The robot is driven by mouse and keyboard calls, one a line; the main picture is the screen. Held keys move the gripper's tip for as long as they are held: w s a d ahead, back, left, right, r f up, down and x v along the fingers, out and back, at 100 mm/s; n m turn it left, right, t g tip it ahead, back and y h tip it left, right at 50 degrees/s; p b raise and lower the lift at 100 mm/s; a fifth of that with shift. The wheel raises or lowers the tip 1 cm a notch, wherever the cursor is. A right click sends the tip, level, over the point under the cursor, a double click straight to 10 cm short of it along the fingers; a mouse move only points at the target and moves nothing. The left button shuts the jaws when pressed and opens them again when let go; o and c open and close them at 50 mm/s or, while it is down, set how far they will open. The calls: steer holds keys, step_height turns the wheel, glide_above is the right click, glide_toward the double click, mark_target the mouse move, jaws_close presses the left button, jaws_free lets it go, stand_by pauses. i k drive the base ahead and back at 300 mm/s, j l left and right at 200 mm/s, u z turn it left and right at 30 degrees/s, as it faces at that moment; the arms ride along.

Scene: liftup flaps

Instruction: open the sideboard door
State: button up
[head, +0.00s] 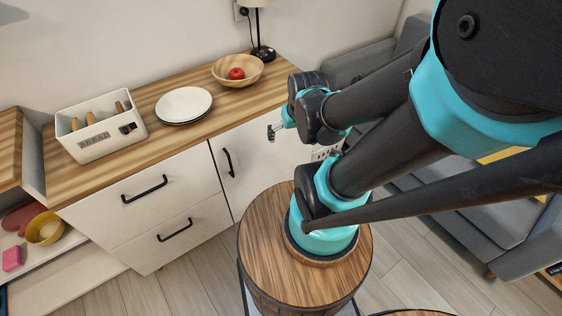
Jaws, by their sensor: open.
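The sideboard (95,196) stands against the wall, with a striped wooden top and white fronts. Its door (258,150) is on the right side of the front and looks closed, flush with the drawers. A black vertical handle (228,162) is near the door's left edge. My gripper (272,132) is open and appears small, in front of the door's upper right part, to the right of the handle and apart from it. My arm hides the door's right edge. I cannot tell the gripper's exact distance from the door.
Two drawers with black handles (144,189) are left of the door. On top are a bread box (100,143), white plates (184,104), a bowl (223,72) with a red fruit, and a lamp (263,53). A round wooden table (262,235) stands in front; a grey sofa (455,215) is right.

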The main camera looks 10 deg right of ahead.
mark_target(247, 164)
steer(key=k+l, duration=0.15)
steer(key=l, duration=0.25)
steer(key=k+l+u, duration=0.1)
steer(key=l, duration=0.3)
steer(key=k+l, duration=0.15)
steer(key=l, duration=0.25)
steer(key=k+l, duration=0.15)
steer(key=l, duration=0.25)
steer(key=k+l+u, duration=0.1)
steer(key=l, duration=0.3)
steer(key=k+l, duration=0.25)
steer(key=l+u, duration=0.05)
steer(key=l, duration=0.1)
